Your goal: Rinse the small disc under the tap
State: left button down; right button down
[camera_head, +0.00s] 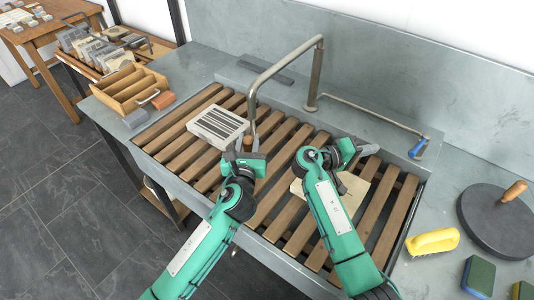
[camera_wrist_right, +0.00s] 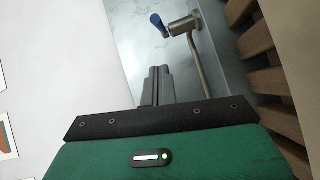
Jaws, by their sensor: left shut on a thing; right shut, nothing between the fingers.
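The tap (camera_head: 318,70) stands behind the slatted sink, its spout bending forward and down over the slats. My left gripper (camera_head: 248,147) is at the spout's lower end. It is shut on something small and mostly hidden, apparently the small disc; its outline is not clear. I cannot make out running water. My right gripper (camera_head: 371,150) is shut and empty over the right slats, a little short of the tap's blue lever (camera_head: 418,148). In the right wrist view its closed fingers (camera_wrist_right: 157,86) point toward the blue lever (camera_wrist_right: 158,24), apart from it.
A striped stone block (camera_head: 217,126) lies on the slats left of my left gripper. A pale flat slab (camera_head: 350,187) lies partly under my right arm. A large dark disc with a wooden handle (camera_head: 497,222), a yellow brush (camera_head: 432,242) and sponges (camera_head: 479,276) are at right.

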aim_at(420, 146)
pick_arm(q)
jog(key=shift+r, duration=0.15)
pick_arm(e)
jog(key=w+d+f+n+t, duration=0.1)
jog(key=d+f+n+t, duration=0.1)
jog(key=d+n+t, duration=0.2)
jog(key=d+n, duration=0.3)
jog(key=d, duration=0.4)
jog(key=shift+w+d+t+y, duration=0.25)
jog(key=shift+w+t+y, duration=0.05)
dwell(0.4)
